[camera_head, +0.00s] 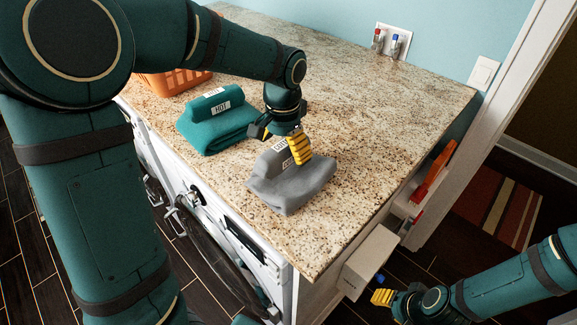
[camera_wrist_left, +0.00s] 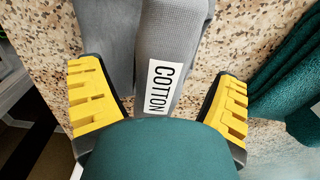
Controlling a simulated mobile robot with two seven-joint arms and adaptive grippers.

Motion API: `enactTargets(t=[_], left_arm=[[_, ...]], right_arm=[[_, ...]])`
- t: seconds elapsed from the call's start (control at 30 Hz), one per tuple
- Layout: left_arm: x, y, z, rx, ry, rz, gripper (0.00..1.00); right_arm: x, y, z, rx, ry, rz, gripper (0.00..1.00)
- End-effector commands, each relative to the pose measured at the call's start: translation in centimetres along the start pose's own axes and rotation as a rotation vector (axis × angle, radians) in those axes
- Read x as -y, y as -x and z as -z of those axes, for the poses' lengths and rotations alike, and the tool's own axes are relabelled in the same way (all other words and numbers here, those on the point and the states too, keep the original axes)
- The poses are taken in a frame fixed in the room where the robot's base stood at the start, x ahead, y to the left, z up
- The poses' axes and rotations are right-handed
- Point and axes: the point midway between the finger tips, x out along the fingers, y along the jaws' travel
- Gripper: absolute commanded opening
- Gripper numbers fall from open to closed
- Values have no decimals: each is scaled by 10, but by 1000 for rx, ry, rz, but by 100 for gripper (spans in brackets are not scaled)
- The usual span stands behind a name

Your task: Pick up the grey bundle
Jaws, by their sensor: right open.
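The grey bundle (camera_head: 296,190) lies on the speckled countertop near its front edge, a folded cloth with a raised roll and a white label. In the left wrist view the grey bundle (camera_wrist_left: 186,50) shows a label reading COTTON. My left gripper (camera_head: 281,146) is over the bundle's raised part, pointing down. In the left wrist view my left gripper (camera_wrist_left: 158,82) is open, with a yellow-padded finger on each side of the roll and gaps between. My right gripper (camera_head: 384,298) is open and empty, low at the right, away from the counter.
A teal bundle (camera_head: 218,122) labelled HOT lies left of the grey one, with an orange basket (camera_head: 172,82) behind it. Red and blue taps (camera_head: 388,42) are on the back wall. The countertop (camera_head: 390,120) to the right is clear.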

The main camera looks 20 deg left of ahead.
Motion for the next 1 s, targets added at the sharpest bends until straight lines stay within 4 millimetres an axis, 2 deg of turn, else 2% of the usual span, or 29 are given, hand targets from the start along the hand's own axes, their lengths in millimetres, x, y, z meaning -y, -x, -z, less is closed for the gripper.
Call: enactTargets(t=[0.03, 0.17, 0.2, 0.23, 0.57, 0.67, 1.0], left_arm=[[0, 0, 0, 0, 0, 0, 78], [0, 0, 0, 0, 0, 0, 32], [0, 0, 0, 0, 0, 0, 18], [0, 0, 0, -1, 0, 0, 9], [0, 6, 1, -4, 0, 1, 9], [0, 18, 1, -6, 0, 1, 9], [0, 81, 1, -5, 0, 1, 9]], right_arm=[[0, 0, 0, 0, 0, 0, 47], [0, 0, 0, 0, 0, 0, 47], [0, 0, 0, 0, 0, 0, 47], [0, 0, 0, 0, 0, 0, 47], [0, 0, 0, 0, 0, 0, 47], [0, 2, 0, 0, 0, 0, 47], [2, 7, 1, 0, 0, 1, 47]])
